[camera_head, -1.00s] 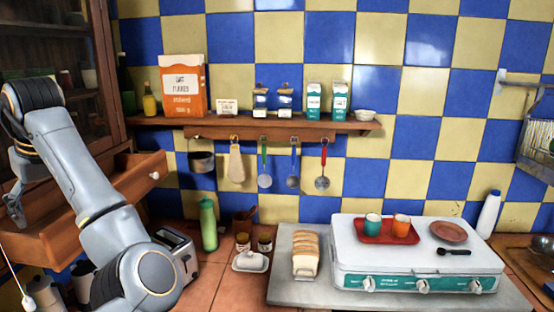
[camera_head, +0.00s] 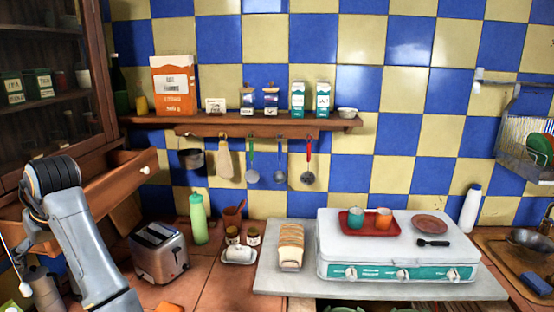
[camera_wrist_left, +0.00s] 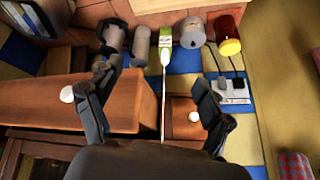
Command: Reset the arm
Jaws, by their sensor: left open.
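My left arm (camera_head: 75,235) comes in at the lower left of the head view, bent, beside the wooden cabinet and its pulled-out drawer (camera_head: 118,178). My left gripper hangs at the left picture edge and is mostly cut off there. In the left wrist view its two dark fingers stand wide apart, so the gripper (camera_wrist_left: 155,90) is open, with nothing held between them. Behind the fingers are wooden drawer fronts with white knobs (camera_wrist_left: 67,94). My right gripper is in neither view.
A toaster (camera_head: 160,252) and a green bottle (camera_head: 198,220) stand right of my arm. A bread loaf (camera_head: 290,247) and a white stove (camera_head: 410,225) sit farther right. The wrist view shows a red-yellow jar (camera_wrist_left: 228,35) and a power strip (camera_wrist_left: 233,88).

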